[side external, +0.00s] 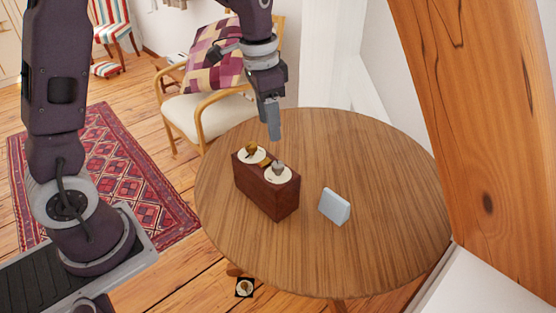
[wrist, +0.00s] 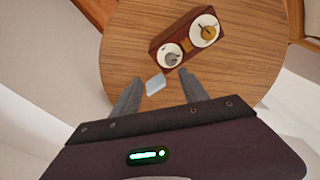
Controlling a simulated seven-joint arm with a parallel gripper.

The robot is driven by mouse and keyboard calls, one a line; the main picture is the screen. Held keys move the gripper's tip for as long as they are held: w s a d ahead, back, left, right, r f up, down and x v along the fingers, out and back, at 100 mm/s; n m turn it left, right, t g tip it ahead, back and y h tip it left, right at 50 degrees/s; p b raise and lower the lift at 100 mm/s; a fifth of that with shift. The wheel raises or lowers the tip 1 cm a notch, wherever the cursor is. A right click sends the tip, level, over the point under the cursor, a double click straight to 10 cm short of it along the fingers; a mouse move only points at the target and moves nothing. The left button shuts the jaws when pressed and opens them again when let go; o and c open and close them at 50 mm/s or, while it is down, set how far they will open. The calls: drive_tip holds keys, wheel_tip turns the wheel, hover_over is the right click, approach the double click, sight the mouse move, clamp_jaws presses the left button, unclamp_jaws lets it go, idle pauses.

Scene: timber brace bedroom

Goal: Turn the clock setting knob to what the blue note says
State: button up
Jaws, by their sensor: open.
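A reddish-brown wooden box (side external: 265,194) stands on the round table, with two white dials on its top. One dial carries a brass knob (side external: 251,148), the other a grey knob (side external: 279,168); the pictures do not show which sets the clock. Both knobs show in the wrist view, brass (wrist: 207,31) and grey (wrist: 172,59). A pale blue note (side external: 335,206) stands tilted to the right of the box; no writing is legible. It also shows between my fingers in the wrist view (wrist: 155,84). My gripper (side external: 274,137) is open, empty and above the box, apart from the knobs.
The round wooden table (side external: 385,180) is otherwise clear. A timber brace (side external: 480,110) slants up at the right. A cushioned armchair (side external: 208,108) stands behind the table at the left. A small brass-coloured object (side external: 244,287) lies on the floor below.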

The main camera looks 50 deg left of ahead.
drive_tip(key=m+g, duration=0.1)
hover_over(278, 164)
wheel_tip(278, 164, down, 8)
drive_tip(key=shift+r, duration=0.1)
wheel_tip(278, 164, down, 7)
drive_tip(key=shift+r, duration=0.1)
clamp_jaws()
